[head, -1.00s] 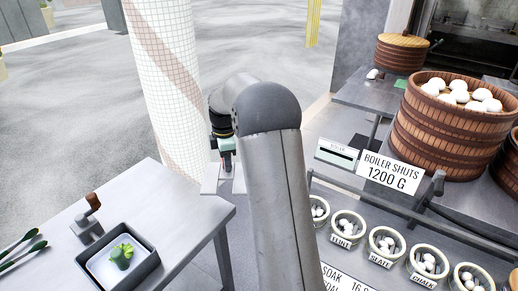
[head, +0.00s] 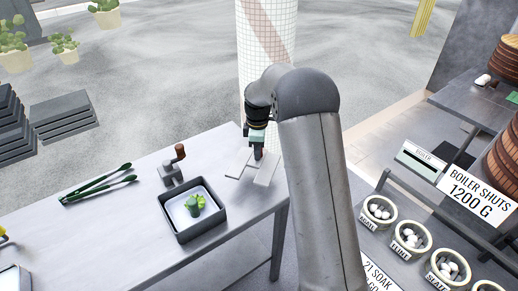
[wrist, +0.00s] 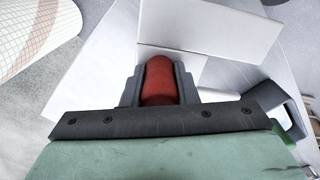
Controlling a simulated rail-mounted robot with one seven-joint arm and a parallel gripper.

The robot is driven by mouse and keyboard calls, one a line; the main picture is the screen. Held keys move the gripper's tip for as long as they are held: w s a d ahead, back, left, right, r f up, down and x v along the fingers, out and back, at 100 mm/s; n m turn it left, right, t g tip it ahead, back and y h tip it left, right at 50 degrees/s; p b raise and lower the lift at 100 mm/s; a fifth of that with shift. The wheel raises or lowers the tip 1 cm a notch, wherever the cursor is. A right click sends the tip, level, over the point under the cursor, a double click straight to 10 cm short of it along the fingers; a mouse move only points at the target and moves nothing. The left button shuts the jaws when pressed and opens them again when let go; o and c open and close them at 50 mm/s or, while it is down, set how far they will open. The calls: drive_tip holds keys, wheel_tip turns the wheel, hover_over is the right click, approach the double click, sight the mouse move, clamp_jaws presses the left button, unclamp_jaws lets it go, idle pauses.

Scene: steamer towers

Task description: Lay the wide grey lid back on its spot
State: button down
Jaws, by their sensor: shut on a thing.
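My gripper (head: 257,156) is above or at the far right corner of the metal table, partly behind my arm. In the wrist view its dark fingers (wrist: 160,72) are shut on a red rounded knob (wrist: 159,82). A pale grey flat piece, apparently the lid, shows as two panels beside the gripper, a left panel (head: 239,162) and a right panel (head: 267,170). In the wrist view one pale panel (wrist: 210,25) lies beyond the knob. How the knob joins the panels is hidden. I cannot tell whether the panels touch the table.
The metal table (head: 105,205) bears a dark tray (head: 188,236) with a green item, a small cranked device (head: 175,167) and green tongs (head: 98,184). A tiled pillar (head: 267,60) stands behind. Small steamer bowls (head: 411,236) and the boiler sign (head: 474,195) are at right.

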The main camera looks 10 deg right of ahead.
drive_tip(key=shift+f+b, duration=1.8)
drive_tip(key=shift+f, duration=1.15)
drive_tip(key=shift+f+b, duration=0.35)
drive_tip(key=shift+f, duration=0.2)
drive_tip(key=c, duration=1.1)
unclamp_jaws()
drive_tip(key=shift+o, duration=0.2)
wheel_tip(320, 180, up, 18)
drive_tip(key=shift+f+b, duration=0.25)
drive_tip(key=shift+b, duration=0.3)
